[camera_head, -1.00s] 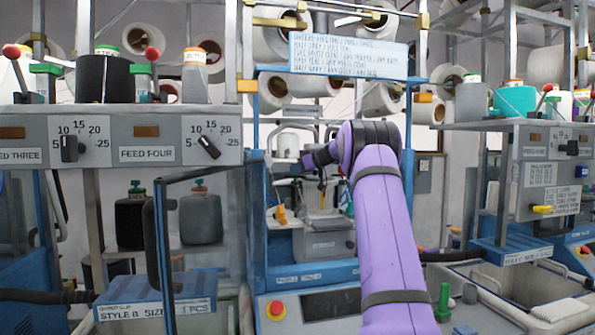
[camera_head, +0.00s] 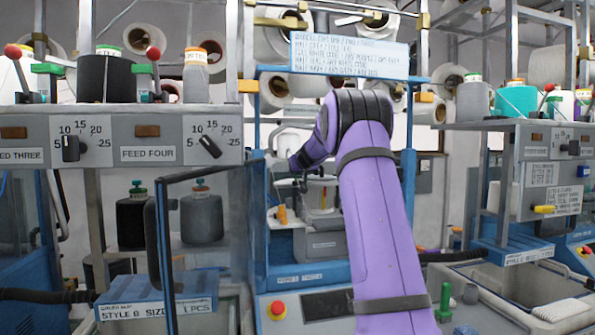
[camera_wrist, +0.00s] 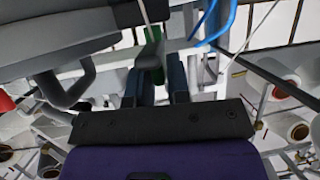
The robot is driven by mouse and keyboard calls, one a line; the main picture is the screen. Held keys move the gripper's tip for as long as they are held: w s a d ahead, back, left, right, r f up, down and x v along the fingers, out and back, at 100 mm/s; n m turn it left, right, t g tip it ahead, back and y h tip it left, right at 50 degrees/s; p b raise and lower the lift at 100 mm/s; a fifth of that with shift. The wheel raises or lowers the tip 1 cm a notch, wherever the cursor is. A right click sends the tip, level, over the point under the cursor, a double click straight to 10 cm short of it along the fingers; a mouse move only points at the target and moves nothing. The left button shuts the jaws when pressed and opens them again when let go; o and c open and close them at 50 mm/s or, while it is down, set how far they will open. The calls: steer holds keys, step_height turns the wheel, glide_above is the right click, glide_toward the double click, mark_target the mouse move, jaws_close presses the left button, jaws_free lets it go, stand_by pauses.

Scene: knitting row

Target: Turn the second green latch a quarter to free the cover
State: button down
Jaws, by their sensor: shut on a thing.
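My gripper (camera_wrist: 156,82) shows in the wrist view with its two dark fingers close together. In the head view my gripper (camera_head: 301,184) is small and dark, inside the blue-framed machine bay (camera_head: 262,220), and the held latch cannot be made out there. I cannot tell the cover's edges.
A black-handled frame (camera_head: 160,240) stands left of the bay. A shelf with FEED FOUR dials (camera_head: 208,146) and cones is at upper left. A red button (camera_head: 277,309) and a green upright peg (camera_head: 444,300) are at the front. A grey bin (camera_head: 520,285) is at right.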

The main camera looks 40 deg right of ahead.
steer(key=shift+m+g+h, duration=0.5)
steer(key=shift+m+h, duration=0.2)
steer(key=shift+h, duration=0.1)
steer(key=c, duration=1.2)
jaws_free()
steer(key=shift+a, duration=0.1)
steer(key=v, duration=1)
steer(key=shift+s+a+r, duration=0.15)
steer(key=shift+s, duration=0.15)
